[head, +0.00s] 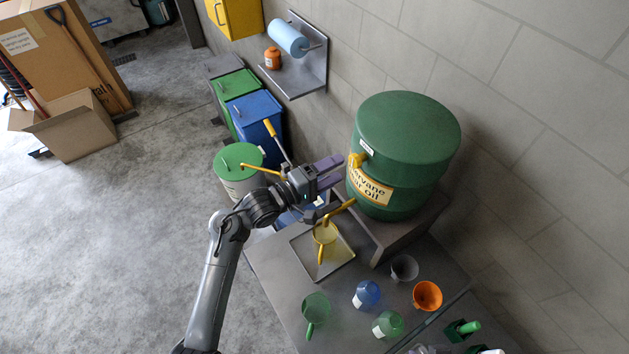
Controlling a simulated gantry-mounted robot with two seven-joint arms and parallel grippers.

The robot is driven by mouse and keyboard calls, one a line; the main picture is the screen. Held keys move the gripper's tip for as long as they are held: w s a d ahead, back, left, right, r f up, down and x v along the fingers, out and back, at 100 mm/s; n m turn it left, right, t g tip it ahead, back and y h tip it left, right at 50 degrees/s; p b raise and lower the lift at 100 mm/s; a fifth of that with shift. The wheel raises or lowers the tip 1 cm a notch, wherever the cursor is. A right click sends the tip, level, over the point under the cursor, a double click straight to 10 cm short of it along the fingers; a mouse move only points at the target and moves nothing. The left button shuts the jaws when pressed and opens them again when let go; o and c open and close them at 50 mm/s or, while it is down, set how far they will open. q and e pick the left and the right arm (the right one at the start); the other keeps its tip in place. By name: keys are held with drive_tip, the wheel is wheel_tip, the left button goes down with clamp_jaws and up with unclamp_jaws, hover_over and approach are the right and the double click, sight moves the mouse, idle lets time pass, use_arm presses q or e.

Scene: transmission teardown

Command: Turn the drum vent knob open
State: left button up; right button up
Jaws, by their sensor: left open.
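The green drum (403,130) stands at the back of the bench against the wall, with a gear oil label on its side. A small yellow knob (357,159) is at the drum's upper left side, next to a small white tag. My left gripper (336,171) is open and empty, its two purple-grey fingers pointing right toward the knob. The fingertips are just left of and slightly below the knob; I cannot tell if they touch it. My right gripper is not seen.
A yellow spout and funnel (325,233) are over a grey tray (340,254) below my gripper. Coloured bins are behind my left arm.

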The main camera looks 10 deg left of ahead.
use_arm(q)
drive_tip(key=shift+b+v, duration=0.5)
drive_tip(key=shift+v, duration=2.35)
drive_tip(key=s+a+f+n+g+y, duration=0.15)
drive_tip(key=s+f+y, duration=0.35)
drive_tip(key=s+f, duration=1.05)
drive_tip(key=s+a+m+g+y, duration=0.7)
drive_tip(key=s+a+m, duration=0.4)
drive_tip(key=s, duration=0.4)
drive_tip(key=shift+m+y, duration=0.4)
drive_tip(key=shift+m, duration=0.35)
drive_tip(key=shift+s+r+g, duration=0.1)
drive_tip(key=shift+r+g, duration=0.05)
drive_tip(key=shift+g, duration=0.1)
